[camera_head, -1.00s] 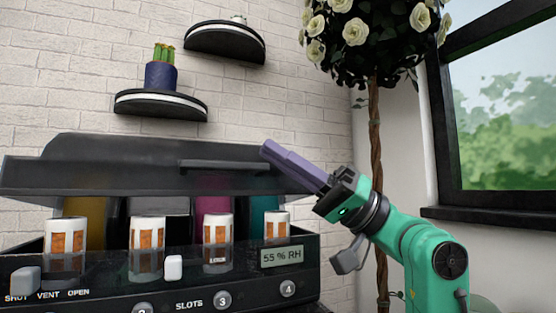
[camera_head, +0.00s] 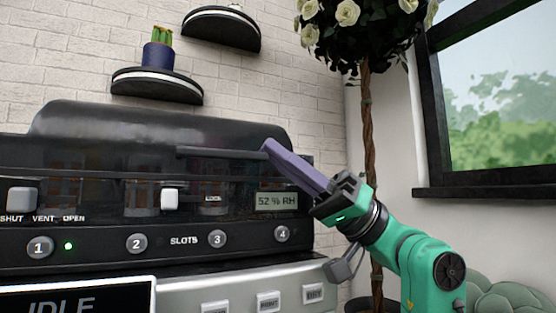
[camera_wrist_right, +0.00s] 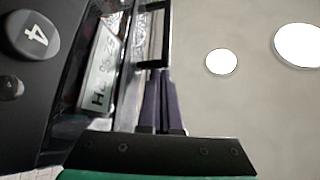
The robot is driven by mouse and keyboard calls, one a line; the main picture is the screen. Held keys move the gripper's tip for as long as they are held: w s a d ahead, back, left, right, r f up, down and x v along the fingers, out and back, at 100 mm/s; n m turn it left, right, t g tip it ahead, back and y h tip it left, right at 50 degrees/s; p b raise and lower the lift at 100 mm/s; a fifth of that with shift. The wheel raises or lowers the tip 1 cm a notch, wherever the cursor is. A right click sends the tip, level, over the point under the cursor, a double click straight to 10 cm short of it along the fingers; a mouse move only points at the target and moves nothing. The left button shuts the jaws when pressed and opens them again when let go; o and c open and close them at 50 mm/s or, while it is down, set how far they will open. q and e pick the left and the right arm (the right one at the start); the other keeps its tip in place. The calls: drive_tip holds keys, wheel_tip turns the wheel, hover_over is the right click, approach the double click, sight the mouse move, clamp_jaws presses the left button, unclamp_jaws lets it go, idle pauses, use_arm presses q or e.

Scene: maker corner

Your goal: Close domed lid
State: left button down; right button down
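The dark, see-through domed lid (camera_head: 160,125) is down over the black box, its front covering the slots. White-and-orange containers show dimly through it. A black bar handle (camera_head: 222,153) runs across the lid front and also shows in the right wrist view (camera_wrist_right: 167,35). My right gripper (camera_head: 268,149) has its purple fingers close together, their tips at the handle's right end. In the right wrist view the fingers (camera_wrist_right: 163,75) look shut, with the handle just beyond the tips; I cannot tell whether they touch. My left gripper is out of view.
The box front has numbered buttons (camera_head: 137,243), a white slider (camera_head: 170,198) and a display (camera_head: 276,201) reading 52 % RH. An IDLE screen (camera_head: 75,298) is below. Two wall shelves (camera_head: 157,88) hang above. A flowering tree (camera_head: 367,120) and window stand right.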

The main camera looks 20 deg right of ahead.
drive_tip(key=shift+a+f, duration=0.4)
drive_tip(key=shift+f, duration=0.25)
drive_tip(key=r+b+v, duration=0.1)
drive_tip(key=v, duration=1.3)
drive_tip(key=shift+d+f+b, duration=0.2)
drive_tip(key=shift+d+b, duration=0.1)
drive_tip(key=shift+d, duration=0.3)
drive_tip(key=shift+s, duration=0.1)
